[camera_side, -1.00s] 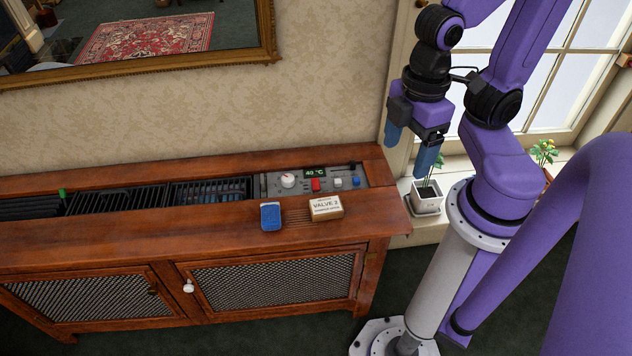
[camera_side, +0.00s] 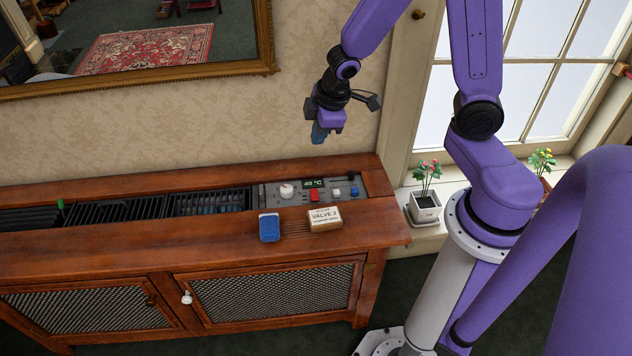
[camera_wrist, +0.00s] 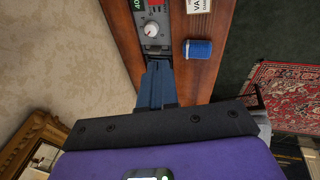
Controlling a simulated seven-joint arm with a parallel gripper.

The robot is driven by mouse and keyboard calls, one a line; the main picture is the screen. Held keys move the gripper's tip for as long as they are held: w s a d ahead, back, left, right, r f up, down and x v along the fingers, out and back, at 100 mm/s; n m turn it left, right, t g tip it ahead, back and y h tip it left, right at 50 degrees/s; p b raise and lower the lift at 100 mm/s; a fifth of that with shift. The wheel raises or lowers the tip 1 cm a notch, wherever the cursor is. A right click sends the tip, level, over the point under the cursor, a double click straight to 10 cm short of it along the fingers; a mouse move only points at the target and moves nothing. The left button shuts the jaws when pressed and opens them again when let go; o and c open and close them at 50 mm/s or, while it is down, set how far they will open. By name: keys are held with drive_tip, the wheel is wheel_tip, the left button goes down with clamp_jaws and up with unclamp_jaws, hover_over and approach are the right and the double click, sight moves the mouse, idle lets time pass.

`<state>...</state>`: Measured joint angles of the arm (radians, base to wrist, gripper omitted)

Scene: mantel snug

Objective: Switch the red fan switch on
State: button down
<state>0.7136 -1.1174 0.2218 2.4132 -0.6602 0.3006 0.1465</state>
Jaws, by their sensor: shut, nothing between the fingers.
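The red fan switch (camera_side: 314,196) sits on the grey control panel (camera_side: 271,196) set into the top of the wooden cabinet, just below the "40 °C" display (camera_side: 313,183). A white knob (camera_side: 286,191) is to its left. In the wrist view the red switch (camera_wrist: 155,3) shows only at the top edge, beyond the knob (camera_wrist: 152,29). My gripper (camera_side: 319,133) is shut and empty, pointing down well above the panel. Its blue fingers (camera_wrist: 155,82) also show in the wrist view. I cannot tell the switch's position.
A blue sponge-like block (camera_side: 269,227) and a card reading "VALVE 2" (camera_side: 324,218) lie on the cabinet's front ledge. Small blue and white buttons (camera_side: 354,191) sit right of the switch. A potted plant (camera_side: 425,204) stands on the sill. A framed mirror (camera_side: 180,71) hangs behind.

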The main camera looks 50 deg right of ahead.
drive_tip(key=w+d+f+m+y, duration=0.1)
drive_tip(key=w+d+f+y, duration=0.1)
drive_tip(key=d+f, duration=0.6)
drive_tip(key=shift+w+d+f+g+y, duration=0.15)
drive_tip(key=shift+w+f+g+y, duration=0.25)
drive_tip(key=shift+w+f, duration=0.7)
drive_tip(key=shift+s+f, duration=0.3)
drive_tip(key=shift+s, duration=0.05)
drive_tip(key=shift+f, duration=0.15)
approach(312, 190)
drive_tip(key=x, duration=0.5)
drive_tip(key=shift+a, duration=0.25)
drive_tip(key=shift+f, duration=0.5)
drive_tip(key=shift+w+d+f, duration=0.1)
